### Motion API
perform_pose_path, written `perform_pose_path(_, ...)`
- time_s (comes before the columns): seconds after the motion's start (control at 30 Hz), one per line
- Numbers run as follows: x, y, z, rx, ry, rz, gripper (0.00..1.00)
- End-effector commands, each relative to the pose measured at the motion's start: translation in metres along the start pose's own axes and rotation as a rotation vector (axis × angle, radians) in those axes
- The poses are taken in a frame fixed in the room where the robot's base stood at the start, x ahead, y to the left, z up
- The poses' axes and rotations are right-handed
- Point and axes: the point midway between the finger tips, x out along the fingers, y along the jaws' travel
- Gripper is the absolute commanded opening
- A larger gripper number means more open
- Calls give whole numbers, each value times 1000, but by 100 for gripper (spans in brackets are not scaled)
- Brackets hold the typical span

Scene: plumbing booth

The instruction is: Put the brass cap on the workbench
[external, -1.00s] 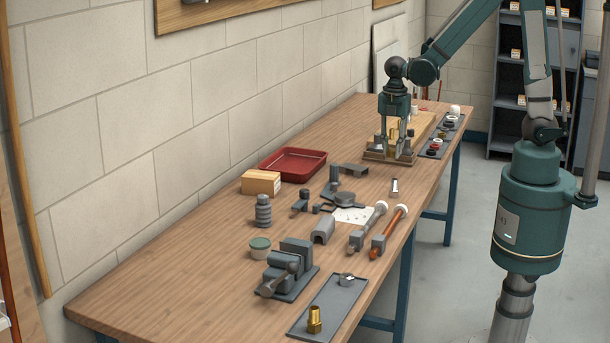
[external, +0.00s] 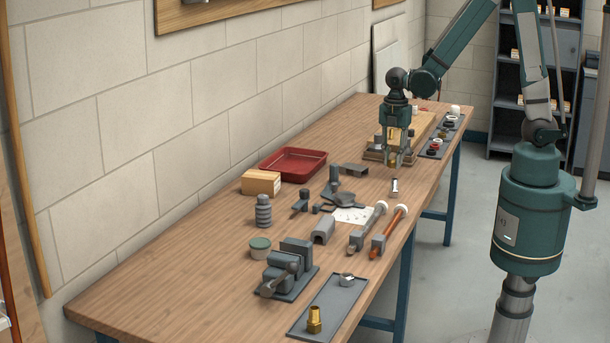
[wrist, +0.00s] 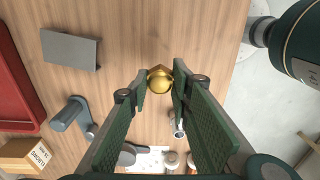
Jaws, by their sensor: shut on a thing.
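The brass cap (wrist: 160,80) is a small, shiny gold piece with a rounded top, held between the fingertips in the wrist view. My gripper (wrist: 160,84) is shut on it, with one green pad on each side. In the external view my gripper (external: 391,162) points down at the far part of the workbench (external: 215,237), just in front of a wooden fixture. The cap is small and partly hidden by the fingers there. I cannot tell whether its underside touches the wood.
A grey bracket (wrist: 70,49) and red tray (external: 293,163) lie to the left. A small silver piece (external: 395,185) is just in front of my gripper. Several pipe parts and a vise (external: 290,267) stand nearer the camera. A brass fitting (external: 314,321) stands on the front grey mat.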

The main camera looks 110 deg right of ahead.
Motion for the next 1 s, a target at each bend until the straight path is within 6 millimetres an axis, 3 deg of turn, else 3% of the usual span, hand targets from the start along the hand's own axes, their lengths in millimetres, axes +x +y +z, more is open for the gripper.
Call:
perform_pose_path(0.2,17,0,0,0,0,0,9)
perform_pose_path(0.67,20,0,0,0,0,0,9)
perform_pose_path(1.0,46,0,0,0,0,0,9)
